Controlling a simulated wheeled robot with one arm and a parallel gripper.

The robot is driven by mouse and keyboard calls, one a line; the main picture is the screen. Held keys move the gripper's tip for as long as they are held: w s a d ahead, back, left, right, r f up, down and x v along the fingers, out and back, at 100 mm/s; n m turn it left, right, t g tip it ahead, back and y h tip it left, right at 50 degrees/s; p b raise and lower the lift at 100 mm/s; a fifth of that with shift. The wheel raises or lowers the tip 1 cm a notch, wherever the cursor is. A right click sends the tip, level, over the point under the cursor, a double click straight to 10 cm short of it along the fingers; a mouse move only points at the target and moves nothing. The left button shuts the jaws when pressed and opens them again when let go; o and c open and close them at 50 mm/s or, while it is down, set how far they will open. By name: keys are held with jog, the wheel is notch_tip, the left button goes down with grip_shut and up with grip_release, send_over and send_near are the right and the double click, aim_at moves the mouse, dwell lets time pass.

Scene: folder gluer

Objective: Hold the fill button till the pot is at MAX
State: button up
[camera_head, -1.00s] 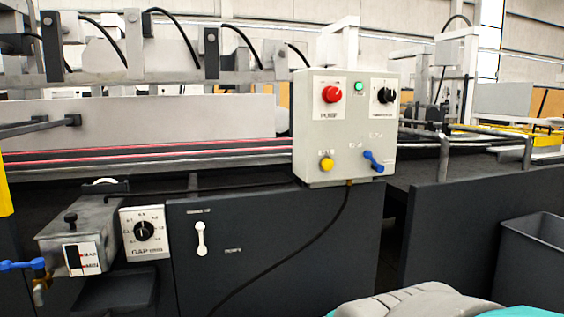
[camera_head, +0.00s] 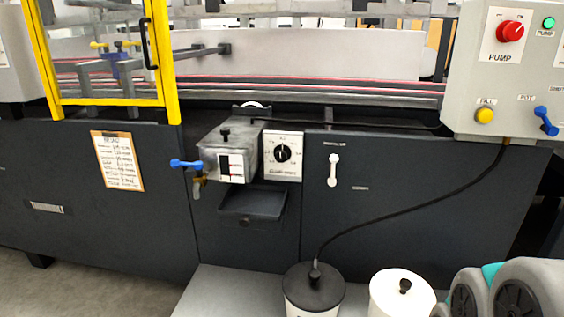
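The fill button (camera_head: 485,116) is a yellow round button at the lower left of the grey control box (camera_head: 470,75), at the right of the view. The glue pot (camera_head: 232,150) is a grey metal box with a black knob on its lid, mounted on the dark machine front left of the box. A white level gauge (camera_head: 231,167) with dark and red marks is on its front; the level is too small to read surely. A blue-handled tap (camera_head: 187,164) sits at its left. My gripper is not in view; parts of my arm show at the lower right.
A red PUMP knob (camera_head: 510,31), a green lamp (camera_head: 548,23) and a blue lever (camera_head: 545,121) share the control box. A gap dial (camera_head: 282,154) is beside the pot. A black-lidded container (camera_head: 314,290) and a white one (camera_head: 401,292) stand below. A yellow-framed guard (camera_head: 108,60) is at left.

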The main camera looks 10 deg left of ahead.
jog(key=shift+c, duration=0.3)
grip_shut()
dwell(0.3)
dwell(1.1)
